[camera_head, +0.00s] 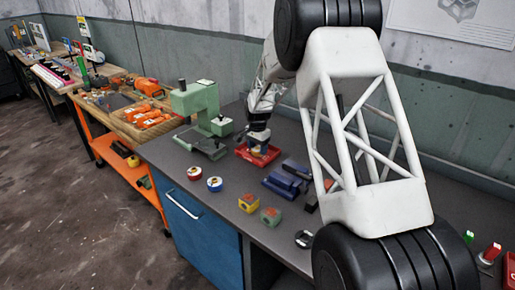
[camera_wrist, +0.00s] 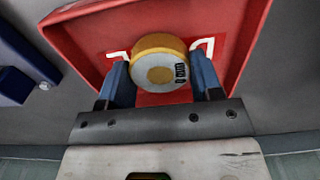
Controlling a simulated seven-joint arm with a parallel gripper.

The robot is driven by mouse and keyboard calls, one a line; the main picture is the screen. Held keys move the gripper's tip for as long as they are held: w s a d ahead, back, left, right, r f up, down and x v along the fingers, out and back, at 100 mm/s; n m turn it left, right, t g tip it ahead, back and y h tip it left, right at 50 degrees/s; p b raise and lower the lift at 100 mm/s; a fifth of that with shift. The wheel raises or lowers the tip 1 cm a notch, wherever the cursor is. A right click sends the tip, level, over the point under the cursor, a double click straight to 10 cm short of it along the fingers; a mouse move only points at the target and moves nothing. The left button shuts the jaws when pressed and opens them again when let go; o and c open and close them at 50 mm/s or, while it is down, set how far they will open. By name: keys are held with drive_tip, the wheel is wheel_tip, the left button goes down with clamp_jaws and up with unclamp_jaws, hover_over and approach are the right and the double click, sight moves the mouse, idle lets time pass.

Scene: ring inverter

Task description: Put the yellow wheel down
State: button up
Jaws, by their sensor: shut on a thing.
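The yellow wheel (camera_wrist: 159,62) is round with a yellow rim and a pale grey face with dark marks. My gripper (camera_wrist: 162,75) is shut on it, one blue finger on each side. The wheel is over the red tray (camera_wrist: 88,32), inside its walls as the wrist view shows it. In the head view the red tray (camera_head: 271,158) is on the dark bench, and my gripper (camera_head: 258,145) reaches down into it. Only a small yellow part of the wheel (camera_head: 257,152) shows there. I cannot tell whether the wheel touches the tray floor.
A green press (camera_head: 203,108) stands left of the tray. A blue block fixture (camera_head: 285,181) is close on the right.

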sight(258, 148)
drive_tip(key=shift+f, duration=0.15)
drive_tip(key=o, duration=1.3)
drive_tip(key=shift+c, duration=0.2)
wheel_tip(258, 148, up, 12)
drive_tip(key=shift+s+r, duration=0.1)
drive_tip(key=shift+r, duration=0.1)
idle(0.4)
